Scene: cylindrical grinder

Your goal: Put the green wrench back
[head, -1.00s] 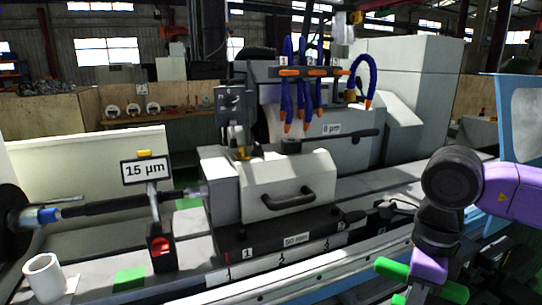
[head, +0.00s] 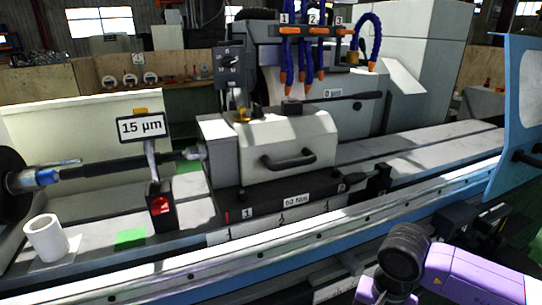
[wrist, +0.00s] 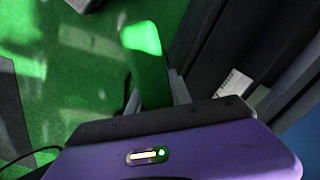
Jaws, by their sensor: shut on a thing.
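In the wrist view my gripper (wrist: 165,88) is shut on the green wrench (wrist: 146,62). A bright green end of the wrench sticks out past the dark front of my purple gripper body, above a green floor. The rest of the wrench is hidden behind the gripper body. In the head view my arm is at the lower right, in front of the machine, and its fingers and the wrench are out of the picture below.
The cylindrical grinder's blue and white front rail (head: 290,243) runs across the view. On its table are a white cup (head: 46,238), a green square patch (head: 130,238), a 15 µm gauge sign (head: 141,127) and a white block with a handle (head: 288,150). A blue-framed panel (head: 518,120) stands at right.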

